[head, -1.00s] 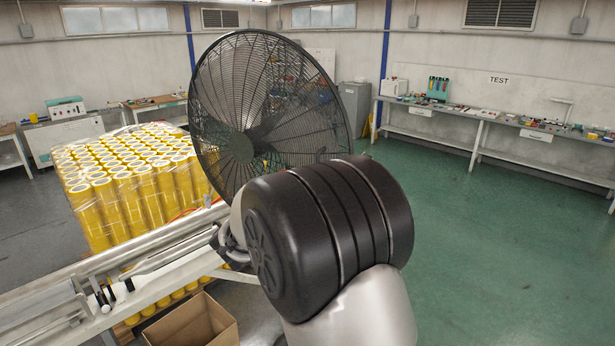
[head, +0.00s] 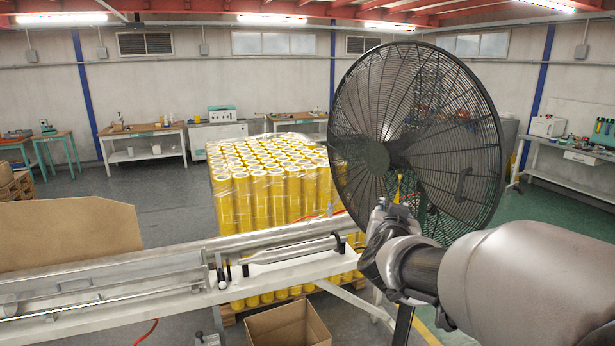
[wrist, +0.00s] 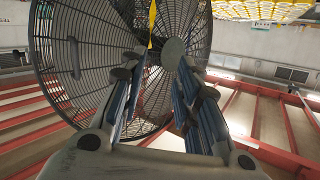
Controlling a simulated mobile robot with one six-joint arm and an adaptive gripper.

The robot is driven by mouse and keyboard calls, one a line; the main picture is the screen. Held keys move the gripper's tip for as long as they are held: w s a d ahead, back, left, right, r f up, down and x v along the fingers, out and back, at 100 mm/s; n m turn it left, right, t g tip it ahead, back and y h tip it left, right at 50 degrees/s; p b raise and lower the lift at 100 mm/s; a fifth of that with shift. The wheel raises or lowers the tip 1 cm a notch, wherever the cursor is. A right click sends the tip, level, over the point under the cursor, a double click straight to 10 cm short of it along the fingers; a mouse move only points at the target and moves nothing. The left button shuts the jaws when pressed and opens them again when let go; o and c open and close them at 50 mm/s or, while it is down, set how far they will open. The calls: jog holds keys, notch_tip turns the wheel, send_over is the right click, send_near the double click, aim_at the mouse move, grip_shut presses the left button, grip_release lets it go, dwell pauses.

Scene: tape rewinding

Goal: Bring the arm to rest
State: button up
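My arm comes in from the right side of the head view, and my gripper (head: 381,212) is at its left end. It appears in front of the lower part of a large black fan (head: 418,130). In the wrist view my gripper (wrist: 155,72) has its two fingers spread apart with nothing between them. The fan's cage (wrist: 75,60) fills the space beyond the fingers there. I cannot tell how far the fingertips are from the cage.
A long metal rewinding machine (head: 130,280) crosses the lower left, with a brown board (head: 70,232) on it. An open cardboard box (head: 288,328) stands below. Wrapped yellow rolls (head: 270,190) stand behind. Workbenches (head: 145,140) line the walls.

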jog(key=s+a+f+n+g+y+b, duration=0.25)
jog(key=s+a+f+y+b, duration=0.2)
jog(key=s+a+f, duration=0.35)
jog(key=s+d+f+g+b, duration=0.1)
jog(key=s+f+g+b, duration=0.1)
jog(key=s+f, duration=0.4)
jog(key=s+d+f+n+g+b, duration=0.1)
jog(key=s+f, duration=0.5)
jog(key=s, duration=0.7)
jog(key=s+d+f+n+g+b, duration=0.1)
jog(key=s+f+g+b, duration=0.3)
jog(key=s, duration=0.6)
notch_tip(320, 180, down, 2)
jog(key=shift+d+f+g, duration=0.1)
jog(key=shift+d+g, duration=0.05)
jog(key=shift+g, duration=0.3)
